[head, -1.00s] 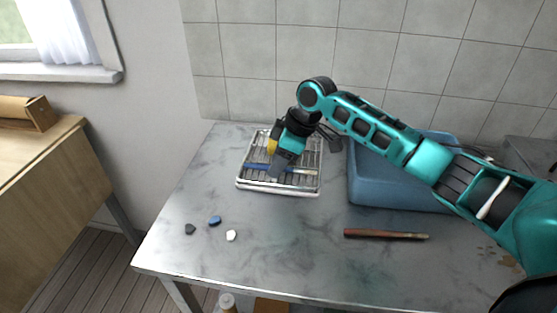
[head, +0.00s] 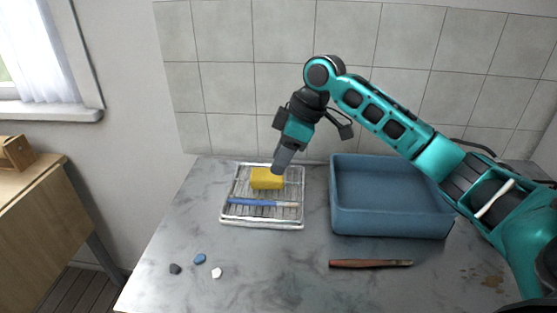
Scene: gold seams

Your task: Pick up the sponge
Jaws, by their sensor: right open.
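The yellow sponge (head: 266,178) lies on the white-rimmed rack tray (head: 262,224) toward the back of the grey table. My right gripper (head: 281,166) is over the right side of the sponge, pointing down, and covers its right edge. The gripper is open, with the sponge not held. Whether the fingertips touch the sponge cannot be told. My left gripper is out of view.
A blue-handled brush (head: 250,202) lies on the rack in front of the sponge. A blue basin (head: 390,222) stands to the right. A brown-handled tool (head: 370,263) lies in front of it. Several small stones, including a blue one (head: 200,258), lie front left.

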